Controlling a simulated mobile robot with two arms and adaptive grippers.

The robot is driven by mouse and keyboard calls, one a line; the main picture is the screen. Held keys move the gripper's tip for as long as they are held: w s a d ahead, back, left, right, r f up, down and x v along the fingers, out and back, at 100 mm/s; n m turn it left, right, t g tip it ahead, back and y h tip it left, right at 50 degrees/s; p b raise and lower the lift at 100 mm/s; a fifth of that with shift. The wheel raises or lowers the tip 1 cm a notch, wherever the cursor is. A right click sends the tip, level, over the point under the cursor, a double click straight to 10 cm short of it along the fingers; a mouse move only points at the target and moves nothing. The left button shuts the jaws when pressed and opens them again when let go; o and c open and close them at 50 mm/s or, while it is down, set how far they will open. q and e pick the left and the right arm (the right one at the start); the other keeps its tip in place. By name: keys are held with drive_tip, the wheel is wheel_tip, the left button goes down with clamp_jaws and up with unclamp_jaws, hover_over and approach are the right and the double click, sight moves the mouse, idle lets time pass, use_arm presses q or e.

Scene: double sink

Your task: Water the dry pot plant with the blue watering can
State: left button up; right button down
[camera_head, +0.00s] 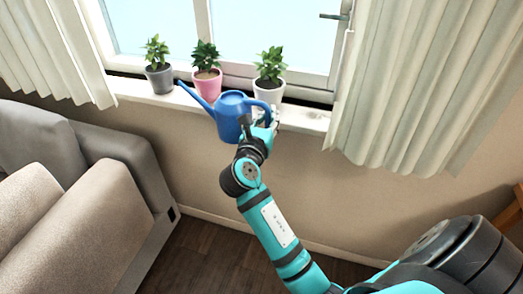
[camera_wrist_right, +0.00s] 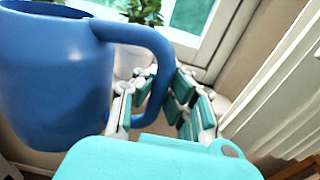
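The blue watering can (camera_head: 229,118) is in front of the window sill, its spout pointing left. The spout tip shows between the grey and pink pots. My right gripper (camera_head: 266,124) is shut on the can's handle at its right side; in the right wrist view the can (camera_wrist_right: 55,75) fills the left and its handle passes between the fingers (camera_wrist_right: 160,105). A plant in a grey pot (camera_head: 160,79) stands left, one in a white pot (camera_head: 269,92) right. My left gripper is out of view.
The window sill (camera_head: 305,118) runs behind the can, with the window (camera_head: 265,30) behind it. Curtains hang left (camera_head: 50,50) and right (camera_head: 415,90). A grey sofa (camera_head: 75,200) stands at the left. Bare dark floor (camera_head: 205,255) shows between the sofa and my arm.

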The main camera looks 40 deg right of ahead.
drive_tip(key=w+d+r+m+g+h+p, duration=0.1)
drive_tip(key=w+d+r+g+h+p, duration=0.1)
drive_tip(key=w+r+g+p, duration=0.4)
drive_tip(key=shift+w+d+r+g+h, duration=0.25)
drive_tip(key=shift+w+r+g+h, duration=0.55)
drive_tip(key=shift+r, duration=0.5)
drive_tip(key=shift+s, duration=0.15)
idle(0.4)
drive_tip(key=shift+a+r+y+p, duration=0.15)
drive_tip(key=shift+a+r+p, duration=0.25)
drive_tip(key=shift+p, duration=0.65)
drive_tip(key=shift+a+r+y+p, duration=0.15)
drive_tip(key=shift+r+p, duration=0.45)
drive_tip(key=shift+p, duration=0.45)
